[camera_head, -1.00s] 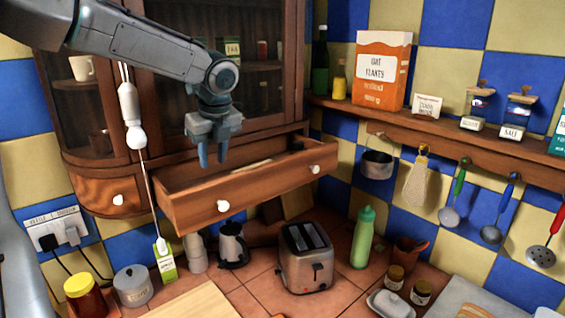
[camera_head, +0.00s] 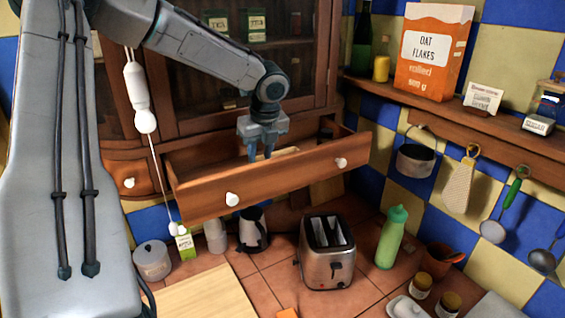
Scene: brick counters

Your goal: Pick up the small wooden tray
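An open wooden drawer (camera_head: 262,187) sticks out from the cabinet. Inside it lies a pale wooden piece (camera_head: 289,152), mostly hidden by the drawer front and my gripper; it may be the small wooden tray, but I cannot tell its full shape. My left gripper (camera_head: 260,155) points down over the drawer, its fingertips at the opening beside the pale piece. The fingers are apart with a gap between them, and I see nothing held. Whether they touch the piece is unclear. My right gripper is out of view.
Below the drawer, the tiled counter holds a toaster (camera_head: 327,262), a green bottle (camera_head: 391,238), a dark-handled jug (camera_head: 252,230) and a pale board (camera_head: 205,299). A hanging pot (camera_head: 416,161) and utensils are on the right wall. A white pull cord (camera_head: 153,160) hangs left of the drawer.

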